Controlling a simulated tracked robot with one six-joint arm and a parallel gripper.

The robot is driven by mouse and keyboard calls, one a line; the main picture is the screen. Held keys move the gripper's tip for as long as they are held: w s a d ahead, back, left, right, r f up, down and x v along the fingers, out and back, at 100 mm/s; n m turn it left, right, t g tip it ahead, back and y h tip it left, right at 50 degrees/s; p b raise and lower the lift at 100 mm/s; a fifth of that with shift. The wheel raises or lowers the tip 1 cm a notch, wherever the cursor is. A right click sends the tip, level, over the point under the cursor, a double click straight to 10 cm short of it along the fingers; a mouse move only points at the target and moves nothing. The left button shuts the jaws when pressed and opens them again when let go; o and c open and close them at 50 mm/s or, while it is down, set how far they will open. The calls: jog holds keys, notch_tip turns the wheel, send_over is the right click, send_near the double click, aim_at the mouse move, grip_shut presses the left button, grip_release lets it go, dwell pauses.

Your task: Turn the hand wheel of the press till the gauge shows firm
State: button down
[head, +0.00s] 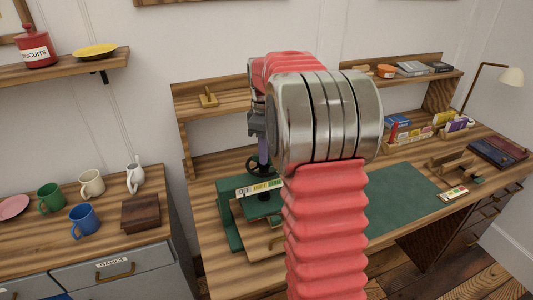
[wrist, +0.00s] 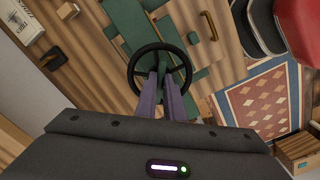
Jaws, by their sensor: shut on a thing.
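The green press (head: 229,224) stands on the left part of the wooden desk. Its black hand wheel (wrist: 132,68) is seen from above in the wrist view, and it also shows in the head view (head: 252,170). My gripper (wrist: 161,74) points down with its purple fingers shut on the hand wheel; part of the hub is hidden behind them. The gauge (head: 259,188) on the press is a strip with white, yellow and green parts. Its pointer is too small to make out. My red and steel arm hides part of the desk behind the press.
A green mat (head: 395,197) lies right of my arm. Books (head: 499,151), a lamp (head: 511,76) and small boxes stand farther right. A cabinet at left carries mugs, including a blue mug (head: 84,221), and a brown box (head: 141,213).

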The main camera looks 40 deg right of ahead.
jog(key=m, duration=0.7)
jog(key=shift+w+a, duration=0.15)
jog(key=shift+a, duration=0.05)
jog(key=m, duration=0.6)
jog(key=shift+d+r+m, duration=0.1)
jog(key=shift+m, duration=0.2)
jog(key=c, duration=1.9)
grip_release()
jog(key=shift+o, duration=0.2)
notch_tip(320, 180, up, 14)
jog(key=shift+f, duration=0.2)
